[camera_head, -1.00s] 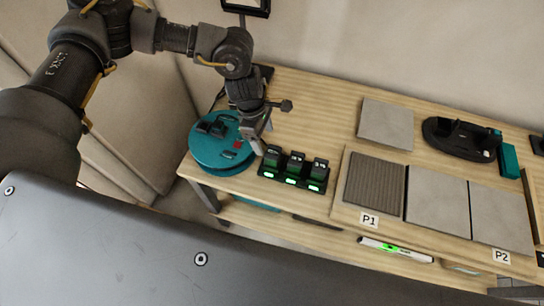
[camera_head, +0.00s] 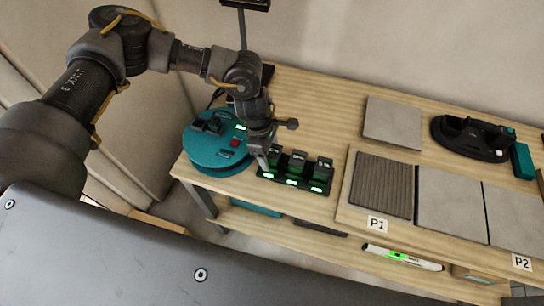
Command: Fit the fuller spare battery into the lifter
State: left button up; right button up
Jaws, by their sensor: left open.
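The charger (camera_head: 291,184) is a dark dock on the bench with three upright dark batteries in a row, the left one (camera_head: 275,156), the middle one (camera_head: 297,161) and the right one (camera_head: 321,169). Green lights glow along its front; their charge levels are too small to read. A round teal device (camera_head: 211,159), apparently the lifter, lies left of it, with dark parts, a red spot and a small green light on top. My left gripper (camera_head: 265,160) is open, pointing down at the leftmost battery and partly covering it; I cannot tell whether it touches. My right gripper is out of view.
A grey tile (camera_head: 393,123) lies at the back. A ribbed panel (camera_head: 382,186) and grey tiles (camera_head: 450,205) lie on a board at the right, by labels P1 and P2. A black oval holder (camera_head: 470,140) stands back right. A green-lit level (camera_head: 402,257) is at the front.

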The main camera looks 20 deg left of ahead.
aim_at(272, 150)
pick_arm(q)
jog(key=c, duration=1)
jog(key=shift+r+p, duration=1.3)
jog(key=shift+r, duration=1.7)
